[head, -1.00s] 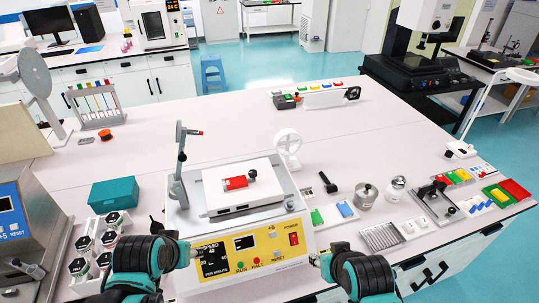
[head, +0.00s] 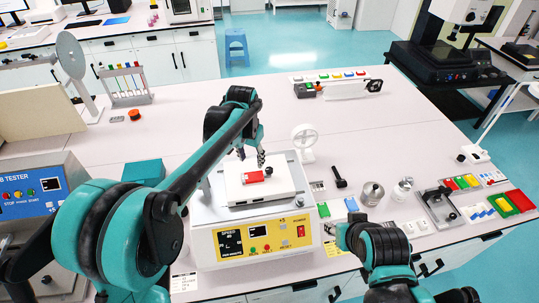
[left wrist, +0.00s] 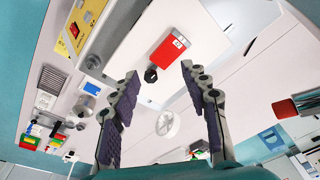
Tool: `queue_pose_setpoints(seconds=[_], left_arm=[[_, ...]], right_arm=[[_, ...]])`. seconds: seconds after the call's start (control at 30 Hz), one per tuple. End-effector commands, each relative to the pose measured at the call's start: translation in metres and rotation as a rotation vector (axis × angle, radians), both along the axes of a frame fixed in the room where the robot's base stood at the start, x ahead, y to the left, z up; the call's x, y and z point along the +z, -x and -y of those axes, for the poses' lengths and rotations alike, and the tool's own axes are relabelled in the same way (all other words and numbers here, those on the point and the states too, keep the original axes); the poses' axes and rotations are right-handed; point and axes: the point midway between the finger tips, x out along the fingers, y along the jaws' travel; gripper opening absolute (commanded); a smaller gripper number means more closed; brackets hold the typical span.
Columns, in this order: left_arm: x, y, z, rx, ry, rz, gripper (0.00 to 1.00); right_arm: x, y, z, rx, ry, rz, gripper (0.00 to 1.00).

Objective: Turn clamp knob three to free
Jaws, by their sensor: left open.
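The tester (head: 262,240) has a yellow front panel and a white platform (head: 282,186) on top. On the platform sits a red block (head: 254,177) with a small black knob (head: 269,170) at its end. In the left wrist view the red block (left wrist: 166,55) and the black knob (left wrist: 151,74) lie just ahead of the fingers. My left gripper (head: 250,157) is open and empty, pointing down above the platform near the knob. In the left wrist view its fingers (left wrist: 160,72) are apart, with the knob appearing between their tips, not held.
A white wheel-like part (head: 305,136) stands behind the platform. A black-handled tool (head: 339,177), metal jars (head: 372,193) and coloured trays (head: 465,182) stand to the right.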

Motion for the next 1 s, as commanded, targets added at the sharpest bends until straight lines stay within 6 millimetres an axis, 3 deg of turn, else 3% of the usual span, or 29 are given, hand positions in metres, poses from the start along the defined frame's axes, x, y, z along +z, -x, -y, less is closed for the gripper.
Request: queue_pose_setpoints(seconds=[0.03, 0.1, 0.3, 0.57, 0.8, 1.0], left_arm=[[0.006, -0.016, 0.012, -0.027, -0.007, -0.027, 0.46], [-0.001, -0.031, 0.026, -0.064, -0.018, -0.063, 0.46], [-0.022, -0.054, 0.052, -0.132, -0.038, -0.134, 0.46], [-0.045, -0.058, 0.058, -0.15, -0.043, -0.153, 0.46], [-0.085, -0.058, 0.057, -0.149, -0.043, -0.151, 0.46], [-0.106, -0.058, 0.057, -0.149, -0.043, -0.151, 0.46]], right_arm=[[0.02, 0.0, 0.0, 0.0, 0.0, 0.0, 0.4], [0.033, 0.0, 0.0, 0.0, 0.0, 0.0, 0.4], [0.054, 0.0, 0.0, 0.0, 0.0, 0.0, 0.4], [0.056, 0.0, 0.0, 0.0, 0.0, 0.0, 0.4], [0.056, 0.0, 0.0, 0.0, 0.0, 0.0, 0.4], [0.057, 0.0, 0.0, 0.0, 0.0, 0.0, 0.4]])
